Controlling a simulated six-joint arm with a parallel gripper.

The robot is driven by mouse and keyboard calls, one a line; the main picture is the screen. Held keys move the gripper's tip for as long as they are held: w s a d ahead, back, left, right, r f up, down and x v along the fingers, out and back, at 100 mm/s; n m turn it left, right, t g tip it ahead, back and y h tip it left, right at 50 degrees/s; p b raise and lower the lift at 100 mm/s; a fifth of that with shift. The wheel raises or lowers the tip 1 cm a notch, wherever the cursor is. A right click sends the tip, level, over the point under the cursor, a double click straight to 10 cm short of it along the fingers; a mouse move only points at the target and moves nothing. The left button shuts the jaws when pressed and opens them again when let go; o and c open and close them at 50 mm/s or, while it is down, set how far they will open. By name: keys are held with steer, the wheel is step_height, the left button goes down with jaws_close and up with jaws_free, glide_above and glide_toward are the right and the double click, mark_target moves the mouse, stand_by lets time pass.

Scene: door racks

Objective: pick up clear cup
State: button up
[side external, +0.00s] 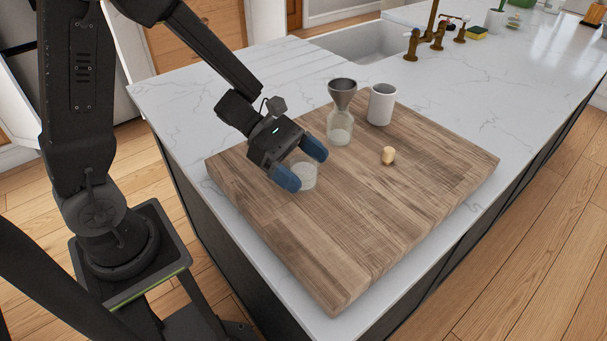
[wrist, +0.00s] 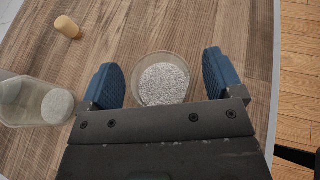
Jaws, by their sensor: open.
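The clear cup (side external: 306,176) stands upright on the wooden board with whitish grains inside. In the wrist view the clear cup (wrist: 162,80) lies between the two blue fingertips, with a gap on each side. My gripper (side external: 301,165) is open, its blue fingers around the cup's near and far sides in the side view. The gripper also shows in the wrist view (wrist: 164,79), where its dark body hides the lower edge of the cup. I cannot tell how far down the fingers reach along the cup.
A clear flask (side external: 340,125) with a grey funnel (side external: 342,92) stands behind the cup. A white mug (side external: 381,105) and a cork (side external: 388,155) are near it on the wooden board (side external: 400,220). The board's front is clear. A sink (side external: 365,42) and faucet lie behind.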

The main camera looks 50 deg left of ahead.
steer(key=shift+c, duration=0.4)
steer(key=c, duration=1)
steer(key=shift+r, duration=0.15)
